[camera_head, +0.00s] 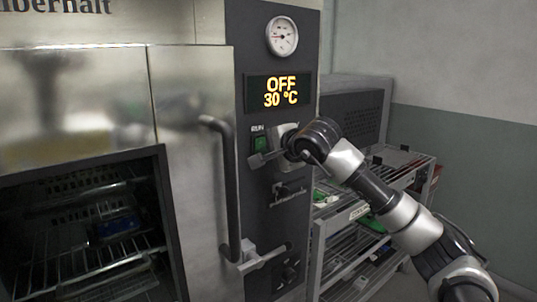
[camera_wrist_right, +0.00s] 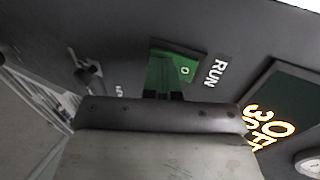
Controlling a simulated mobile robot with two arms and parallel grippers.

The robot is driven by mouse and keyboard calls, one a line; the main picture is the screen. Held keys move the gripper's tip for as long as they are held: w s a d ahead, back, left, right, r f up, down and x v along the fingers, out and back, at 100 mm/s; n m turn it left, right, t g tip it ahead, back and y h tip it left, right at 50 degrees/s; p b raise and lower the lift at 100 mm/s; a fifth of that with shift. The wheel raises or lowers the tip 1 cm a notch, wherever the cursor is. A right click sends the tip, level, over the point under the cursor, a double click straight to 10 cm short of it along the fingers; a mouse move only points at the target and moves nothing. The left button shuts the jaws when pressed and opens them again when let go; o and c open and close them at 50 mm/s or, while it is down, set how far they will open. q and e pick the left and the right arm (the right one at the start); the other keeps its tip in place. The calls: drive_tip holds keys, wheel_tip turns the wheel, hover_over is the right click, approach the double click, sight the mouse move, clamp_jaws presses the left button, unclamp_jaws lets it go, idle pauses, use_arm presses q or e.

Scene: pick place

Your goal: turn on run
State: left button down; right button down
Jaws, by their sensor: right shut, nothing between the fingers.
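The green RUN switch (camera_head: 259,143) is on the dark control panel of the oven, under the display. In the right wrist view the green switch (camera_wrist_right: 185,67) shows a white ring mark, with the RUN label beside it. My right gripper (camera_head: 258,160) is shut and empty, with its tip just below the switch in the head view. In the right wrist view the gripper (camera_wrist_right: 163,95) overlaps the edge of the switch; I cannot tell whether it touches. The display (camera_head: 278,93) reads OFF and 30 °C. My left gripper is not in view.
A long vertical door handle (camera_head: 230,190) stands out left of the panel. A knob (camera_head: 287,190) and lower controls sit below the switch. A round gauge (camera_head: 282,36) is above the display. A wire-shelf cart (camera_head: 350,240) stands right of the oven.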

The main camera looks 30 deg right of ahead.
drive_tip(key=shift+w+f+t+b, duration=0.15)
drive_tip(key=shift+t+b, duration=0.35)
drive_tip(key=shift+b, duration=0.6)
drive_tip(key=shift+d+r+p, duration=0.15)
drive_tip(key=shift+r+p, duration=0.5)
drive_tip(key=shift+r, duration=0.35)
drive_tip(key=shift+f, duration=0.35)
